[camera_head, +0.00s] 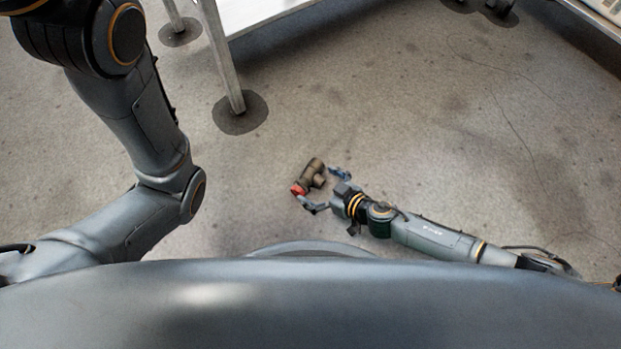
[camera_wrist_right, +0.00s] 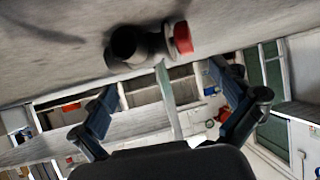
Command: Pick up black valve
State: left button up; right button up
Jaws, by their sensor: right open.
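The valve (camera_head: 314,172) looks dark brown in the head view, with a red end at its lower left. In the right wrist view the valve (camera_wrist_right: 142,45) is dark with a round black opening and a red end on the right. It lies against the bare floor. My right gripper (camera_head: 322,187) is open, its two fingers spread on either side of the near part of the valve. In the wrist view the open gripper (camera_wrist_right: 168,85) has the valve beyond its fingertips, with no contact visible. My left arm shows at the left, but its gripper is out of view.
A table leg (camera_head: 224,60) with a round dark foot (camera_head: 240,115) stands beyond the valve to the upper left. Another table edge (camera_head: 595,18) is at the upper right. The concrete floor (camera_head: 430,120) around the valve is clear.

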jog(key=shift+b+x, duration=0.3)
jog(key=shift+x, duration=0.75)
grip_shut()
